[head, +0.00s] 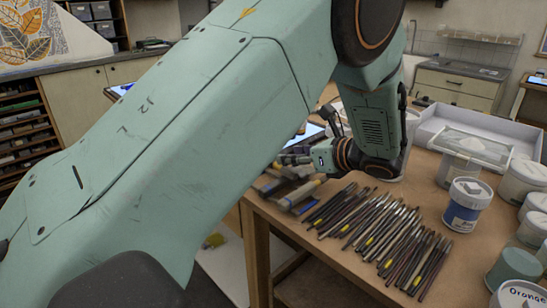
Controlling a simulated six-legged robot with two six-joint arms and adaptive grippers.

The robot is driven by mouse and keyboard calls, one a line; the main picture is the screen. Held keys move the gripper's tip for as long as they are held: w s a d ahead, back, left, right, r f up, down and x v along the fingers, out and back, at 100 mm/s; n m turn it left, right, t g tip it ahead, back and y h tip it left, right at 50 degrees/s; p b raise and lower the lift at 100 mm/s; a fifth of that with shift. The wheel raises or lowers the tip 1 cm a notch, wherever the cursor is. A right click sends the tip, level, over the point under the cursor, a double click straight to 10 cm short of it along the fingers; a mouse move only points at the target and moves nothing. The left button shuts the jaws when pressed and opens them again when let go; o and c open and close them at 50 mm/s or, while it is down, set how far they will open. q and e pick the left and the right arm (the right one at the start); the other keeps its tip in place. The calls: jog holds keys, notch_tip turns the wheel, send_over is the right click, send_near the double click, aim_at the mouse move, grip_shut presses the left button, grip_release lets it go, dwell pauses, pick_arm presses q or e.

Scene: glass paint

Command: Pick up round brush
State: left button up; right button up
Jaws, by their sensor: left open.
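Several long thin brushes (380,236) lie side by side in a slanted row on the wooden table, some with yellow marks on their handles. Which of them is a round brush cannot be told at this size. My left gripper (291,158) is at the table's left side, above and behind the left end of the row, pointing left. It is small in view, open, and apart from the thin brushes. Several wider flat brushes (297,196) lie near and below it at the table's left edge. My left arm covers much of the picture. My right gripper is not in view.
A blue-and-white tub (466,205) stands right of the brushes, with more white tubs (521,180) along the right. A white tray (478,124) is at the back. The wooden table (335,256) has bare room in front of the brushes.

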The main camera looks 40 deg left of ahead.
aim_at(269, 156)
pick_arm(q)
jog(key=shift+a+f, duration=0.15)
jog(key=shift+a, duration=0.2)
jog(key=a, duration=0.1)
jog(key=s+a, duration=0.1)
jog(key=a, duration=0.1)
jog(key=shift+s+f, duration=0.25)
jog(key=shift+f, duration=0.15)
jog(key=a+f, duration=0.1)
jog(key=w+a+f, duration=0.1)
jog(key=a, duration=0.1)
jog(key=shift+w+a+f+b, duration=0.1)
jog(key=shift+w+b, duration=0.1)
jog(key=shift+b, duration=0.15)
jog(key=shift+a, duration=0.25)
jog(key=shift+s+r, duration=0.25)
jog(key=shift+s, duration=0.25)
jog(key=shift+w+d, duration=0.15)
jog(key=shift+d, duration=0.05)
jog(key=shift+c, duration=1)
jog(key=shift+w+a+f, duration=0.15)
jog(key=shift+w+f, duration=0.1)
jog(key=shift+w, duration=0.05)
jog(key=c, duration=0.3)
jog(key=shift+s+r, duration=0.25)
jog(key=shift+s, duration=0.1)
grip_shut()
jog(key=shift+w+f, duration=0.1)
jog(key=shift+w, duration=0.2)
